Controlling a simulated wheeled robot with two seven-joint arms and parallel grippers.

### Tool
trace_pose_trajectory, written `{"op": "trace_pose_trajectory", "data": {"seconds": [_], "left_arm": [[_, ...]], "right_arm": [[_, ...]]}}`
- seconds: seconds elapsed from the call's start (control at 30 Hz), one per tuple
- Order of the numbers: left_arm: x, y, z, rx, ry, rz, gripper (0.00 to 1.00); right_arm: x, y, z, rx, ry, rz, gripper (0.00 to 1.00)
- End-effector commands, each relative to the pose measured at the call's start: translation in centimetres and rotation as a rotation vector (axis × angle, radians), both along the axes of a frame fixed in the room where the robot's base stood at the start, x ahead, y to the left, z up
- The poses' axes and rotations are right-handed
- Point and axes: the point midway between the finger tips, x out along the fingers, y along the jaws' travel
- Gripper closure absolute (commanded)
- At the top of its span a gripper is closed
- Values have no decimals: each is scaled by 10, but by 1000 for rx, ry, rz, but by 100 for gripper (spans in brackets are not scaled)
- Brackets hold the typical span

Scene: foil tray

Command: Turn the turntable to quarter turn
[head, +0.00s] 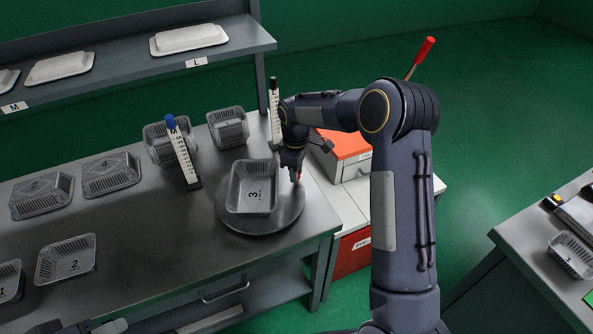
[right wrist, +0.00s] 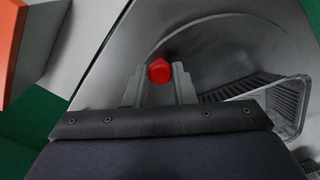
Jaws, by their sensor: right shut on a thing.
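The turntable (head: 232,222) is a round grey metal disc near the right end of the steel table. A clear foil-style tray (head: 253,187) marked 3 sits on it. A red knob (right wrist: 159,71) stands at the disc's edge. In the head view my right gripper (head: 297,176) reaches down at the disc's right rim, where a bit of red shows. In the right wrist view the gripper (right wrist: 159,78) has its two fingers on either side of the knob, shut on it. Part of my left arm shows at the bottom left edge; its fingers cannot be made out clearly.
Upright label strips, one with a blue top (head: 183,152), stand behind the turntable. An orange-topped box (head: 345,152) is beyond my right forearm. Another table (head: 535,250) is at the right.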

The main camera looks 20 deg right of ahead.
Motion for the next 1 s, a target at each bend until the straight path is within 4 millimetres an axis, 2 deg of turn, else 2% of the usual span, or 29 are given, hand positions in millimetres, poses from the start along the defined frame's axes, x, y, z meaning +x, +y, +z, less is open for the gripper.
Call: {"op": "trace_pose_trajectory", "data": {"seconds": [0.27, 0.3, 0.47, 0.77, 0.87, 1.0], "left_arm": [[0, 0, 0, 0, 0, 0, 64], [0, 0, 0, 0, 0, 0, 64], [0, 0, 0, 0, 0, 0, 64], [0, 0, 0, 0, 0, 0, 64], [0, 0, -2, 0, 0, 0, 64], [0, 0, -5, 0, 0, 0, 64]], "right_arm": [[1, 0, 1, 0, -3, 0, 100], [1, 0, 1, 0, -3, 0, 76], [0, 0, 1, 1, -2, 0, 55], [0, 0, 2, 0, -1, 0, 55], [1, 0, 11, 0, -4, 0, 55], [1, 0, 34, 0, -7, -1, 55]]}}
